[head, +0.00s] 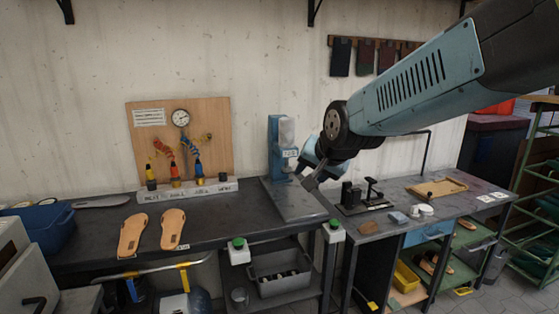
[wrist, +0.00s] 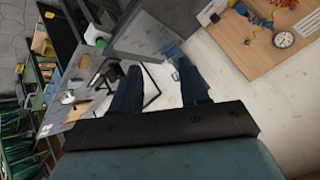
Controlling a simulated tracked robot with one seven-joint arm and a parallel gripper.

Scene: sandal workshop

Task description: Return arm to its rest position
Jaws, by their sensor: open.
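My arm reaches in from the upper right of the head view, and my gripper (head: 309,178) hangs in the air in front of the blue bench device (head: 281,140). Its jaws are apart, with nothing seen between them. In the wrist view the two dark fingers of my gripper (wrist: 160,88) stand apart, with wall and bench showing between them. The gripper appears clear of the bench top, and I cannot tell its exact gap to the blue device.
Two tan sandal soles (head: 138,232) lie on the dark left bench (head: 95,225). A gauge board (head: 180,140) leans behind them. The right bench holds a black fixture (head: 362,197) and a wooden tray (head: 437,189). A green rack (head: 540,170) stands far right. The air above the left bench is clear.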

